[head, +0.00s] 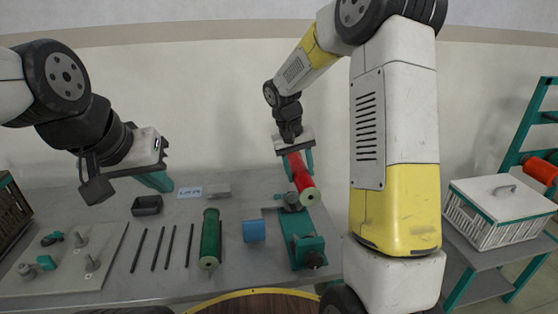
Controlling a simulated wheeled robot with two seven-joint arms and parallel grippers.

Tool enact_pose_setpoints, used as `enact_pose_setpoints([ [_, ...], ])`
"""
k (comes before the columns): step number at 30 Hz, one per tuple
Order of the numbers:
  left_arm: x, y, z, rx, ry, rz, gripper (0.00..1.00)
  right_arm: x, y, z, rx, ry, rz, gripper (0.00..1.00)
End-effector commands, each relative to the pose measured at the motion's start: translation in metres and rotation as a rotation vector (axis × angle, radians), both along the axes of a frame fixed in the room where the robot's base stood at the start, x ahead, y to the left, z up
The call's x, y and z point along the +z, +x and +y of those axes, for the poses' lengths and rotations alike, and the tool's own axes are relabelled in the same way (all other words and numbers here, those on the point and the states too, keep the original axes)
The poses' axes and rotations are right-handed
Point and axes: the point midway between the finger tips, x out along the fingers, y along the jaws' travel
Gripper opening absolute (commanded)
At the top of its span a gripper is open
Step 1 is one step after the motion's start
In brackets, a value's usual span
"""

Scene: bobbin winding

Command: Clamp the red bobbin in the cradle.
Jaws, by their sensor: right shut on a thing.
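The red bobbin (300,178) is held in my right gripper (300,163), whose teal fingers close around its upper part. The bobbin lies along the view, with its pale near end facing me. The cradle (301,243) is a teal fixture on the table with a dark knob at its near end. The bobbin's near end shows over the cradle's far part; I cannot tell whether they touch. My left gripper (156,181) hangs over the back left of the table, away from the bobbin. Its fingers overlap in view, so its opening is unclear.
Several black rods (156,249), a small dark tray (146,205) and a plate with pegs (65,264) are further left. A white crate (499,208) stands on the right side table.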

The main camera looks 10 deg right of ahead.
Motion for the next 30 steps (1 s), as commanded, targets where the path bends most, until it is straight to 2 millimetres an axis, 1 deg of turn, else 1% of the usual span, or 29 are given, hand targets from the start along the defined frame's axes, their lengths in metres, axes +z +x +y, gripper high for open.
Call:
enact_pose_setpoints([
  [2,0.0,0.0,0.0,0.0,0.0,0.0,0.0,-0.002,0.0,-0.001,0.0,0.0,0.002,0.0],
  [5,0.0,0.0,0.0,0.0,0.0,0.0,0.0,-0.01,0.0,0.0,-0.001,0.0,0.004,0.0],
  [12,0.0,0.0,0.0,0.0,0.0,0.0,0.0,-0.038,0.0,0.0,0.0,0.0,0.004,0.0],
  [18,0.0,0.0,0.0,0.0,0.0,0.0,0.0,-0.057,0.0,0.0,0.001,-0.001,0.002,0.0],
  [24,0.0,0.0,0.0,0.0,0.0,0.0,0.0,-0.067,0.0,0.0,0.001,0.0,0.001,0.0],
  [30,0.0,0.0,0.0,0.0,0.0,0.0,0.0,-0.068,0.0,0.0,0.0,0.0,0.001,0.0],
])
